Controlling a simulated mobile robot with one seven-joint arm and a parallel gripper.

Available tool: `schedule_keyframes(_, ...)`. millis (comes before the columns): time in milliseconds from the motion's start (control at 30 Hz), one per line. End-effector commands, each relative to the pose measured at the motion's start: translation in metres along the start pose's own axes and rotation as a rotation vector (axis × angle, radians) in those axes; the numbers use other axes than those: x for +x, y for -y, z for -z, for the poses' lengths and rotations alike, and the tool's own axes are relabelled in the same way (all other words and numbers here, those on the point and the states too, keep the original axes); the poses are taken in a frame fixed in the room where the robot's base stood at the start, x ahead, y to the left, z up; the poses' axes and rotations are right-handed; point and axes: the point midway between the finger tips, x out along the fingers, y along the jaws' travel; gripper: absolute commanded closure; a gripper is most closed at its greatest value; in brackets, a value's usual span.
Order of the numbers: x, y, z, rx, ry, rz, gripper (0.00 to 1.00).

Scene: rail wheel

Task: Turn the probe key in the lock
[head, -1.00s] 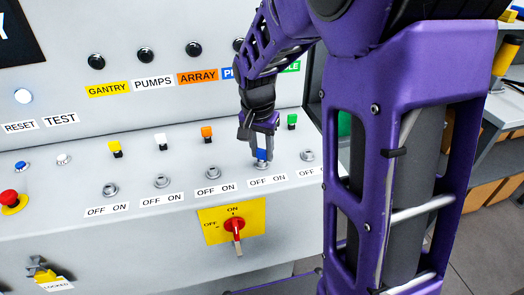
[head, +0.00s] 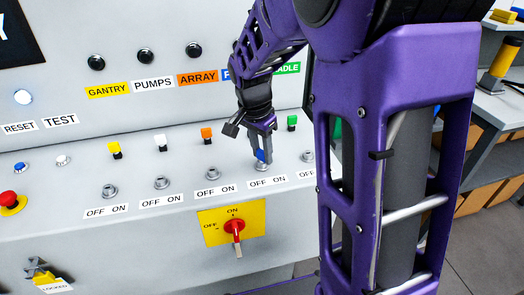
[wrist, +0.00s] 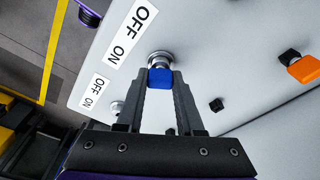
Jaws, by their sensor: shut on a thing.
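The blue probe key (head: 261,156) stands in its lock (head: 262,167) on the sloping panel, above an OFF ON label (head: 267,180). My gripper (head: 262,150) comes down on it from above and is shut on its blue head. The wrist view shows the blue key (wrist: 160,78) between the two fingertips (wrist: 160,86), with its shaft side at the round metal lock (wrist: 160,58). The key's exact angle against the OFF and ON marks is hard to tell.
Yellow (head: 115,150), white (head: 162,144), orange (head: 207,135) and green (head: 292,123) keys stand in a row along the panel. Other locks flank the blue one. A red rotary switch (head: 234,226) is below. A red button (head: 9,198) is at far left.

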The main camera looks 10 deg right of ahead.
Motion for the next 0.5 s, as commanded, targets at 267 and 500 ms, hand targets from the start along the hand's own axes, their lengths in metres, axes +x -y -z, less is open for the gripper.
schedule_keyframes(267,-0.0004,0.0005,-0.0003,0.247,0.0,-0.038,1.0)
schedule_keyframes(500,-0.0003,0.0002,0.0002,0.281,0.0,-0.042,1.0)
